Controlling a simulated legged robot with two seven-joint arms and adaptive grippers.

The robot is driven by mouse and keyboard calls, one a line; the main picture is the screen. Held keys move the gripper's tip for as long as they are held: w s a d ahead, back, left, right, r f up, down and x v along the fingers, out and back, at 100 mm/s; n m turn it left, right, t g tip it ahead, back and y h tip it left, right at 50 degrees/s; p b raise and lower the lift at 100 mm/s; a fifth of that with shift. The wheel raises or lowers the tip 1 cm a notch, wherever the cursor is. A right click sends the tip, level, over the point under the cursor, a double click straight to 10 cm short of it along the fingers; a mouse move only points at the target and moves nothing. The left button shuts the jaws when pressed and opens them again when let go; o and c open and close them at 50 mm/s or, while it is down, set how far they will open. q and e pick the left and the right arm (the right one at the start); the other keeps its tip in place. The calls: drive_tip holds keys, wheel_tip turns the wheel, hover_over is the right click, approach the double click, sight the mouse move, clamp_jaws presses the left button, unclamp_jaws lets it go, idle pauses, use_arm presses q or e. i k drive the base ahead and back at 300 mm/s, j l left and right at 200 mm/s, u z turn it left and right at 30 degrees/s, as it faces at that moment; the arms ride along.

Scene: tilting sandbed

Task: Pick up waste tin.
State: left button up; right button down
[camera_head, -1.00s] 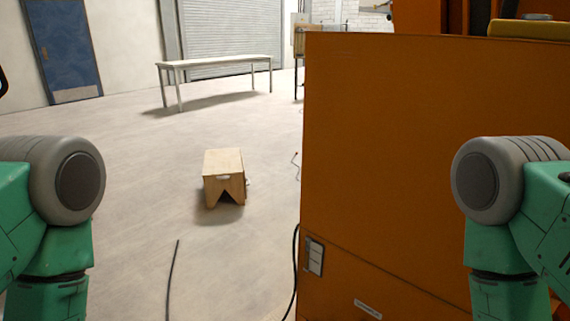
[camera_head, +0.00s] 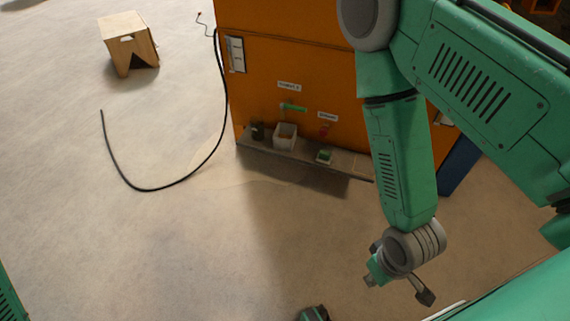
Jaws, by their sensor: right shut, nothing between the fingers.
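A low grey shelf (camera_head: 350,183) runs along the foot of the orange cabinet. On it stand a small dark container (camera_head: 258,130), a whitish open-topped box (camera_head: 285,138) and a small green-and-white item (camera_head: 324,155). The dark container may be the waste tin, but at this size I cannot tell for sure. My right gripper (camera_head: 397,280) hangs at the lower right, in front of and apart from the shelf, shut and empty. My left gripper is out of view.
The orange cabinet (camera_head: 290,60) has a green handle (camera_head: 293,107) and a red one (camera_head: 324,131) above the shelf. A black cable (camera_head: 150,189) loops over the floor. A wooden step stool (camera_head: 127,42) stands at the upper left. The floor before the shelf is clear.

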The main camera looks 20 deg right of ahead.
sight(284, 137)
drive_tip(key=i+z, duration=0.1)
drive_tip(key=z, duration=1.4)
drive_tip(key=i+j, duration=0.15)
drive_tip(key=i, duration=0.4)
drive_tip(key=i+j, duration=0.15)
drive_tip(key=i, duration=0.35)
drive_tip(key=i+j+z, duration=0.1)
drive_tip(key=i, duration=0.45)
